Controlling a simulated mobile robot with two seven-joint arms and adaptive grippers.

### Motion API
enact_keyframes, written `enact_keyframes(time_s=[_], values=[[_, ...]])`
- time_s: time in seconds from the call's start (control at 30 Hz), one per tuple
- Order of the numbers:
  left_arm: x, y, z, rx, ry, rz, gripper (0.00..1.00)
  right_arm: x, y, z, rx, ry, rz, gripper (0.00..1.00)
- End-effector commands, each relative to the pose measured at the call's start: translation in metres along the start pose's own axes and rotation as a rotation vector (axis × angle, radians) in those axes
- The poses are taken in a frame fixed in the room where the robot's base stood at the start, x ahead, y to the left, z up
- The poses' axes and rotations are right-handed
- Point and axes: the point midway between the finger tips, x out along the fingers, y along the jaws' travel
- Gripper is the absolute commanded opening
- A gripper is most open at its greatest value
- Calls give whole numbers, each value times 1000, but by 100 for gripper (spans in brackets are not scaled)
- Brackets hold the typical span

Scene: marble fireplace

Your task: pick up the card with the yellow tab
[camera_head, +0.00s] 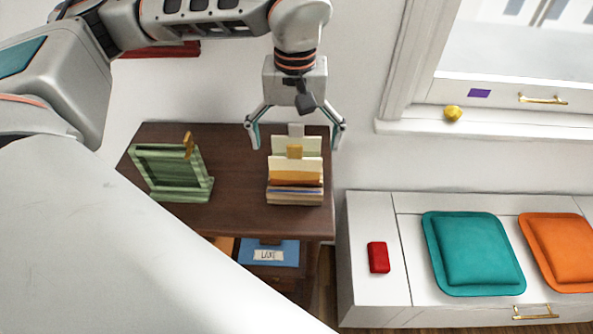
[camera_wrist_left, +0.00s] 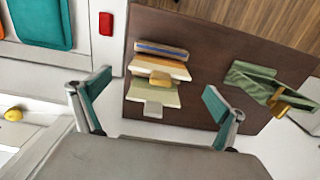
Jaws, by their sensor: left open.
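The card with the yellow tab (camera_head: 296,167) stands among several cards in a small wooden holder (camera_head: 294,199) on the dark brown table. The yellow-tab card also shows in the left wrist view (camera_wrist_left: 160,67). My left gripper (camera_head: 295,146) is open and empty, its fingers spread to either side of the cards, above and behind them. My right gripper is not in view.
A green stand (camera_head: 172,173) with a gold piece is left of the cards on the table (camera_head: 238,165). A blue labelled item (camera_head: 270,252) is below. Right is a white bench with a red block (camera_head: 378,257) and cushions. A window sill (camera_head: 500,124) is behind it.

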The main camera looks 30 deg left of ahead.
Motion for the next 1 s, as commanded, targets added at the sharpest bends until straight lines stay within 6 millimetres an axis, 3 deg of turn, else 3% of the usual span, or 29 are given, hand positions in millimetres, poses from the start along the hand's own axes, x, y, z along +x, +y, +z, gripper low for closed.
enact_keyframes(time_s=[0.5,0.8,0.97,1.0], values=[[62,-1,1,0,-6,0,97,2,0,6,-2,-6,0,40],[66,-1,0,0,-3,2,97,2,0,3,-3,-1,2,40],[66,-1,0,0,-3,2,58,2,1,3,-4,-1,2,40],[66,-1,0,0,-3,2,58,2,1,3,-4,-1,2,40]])
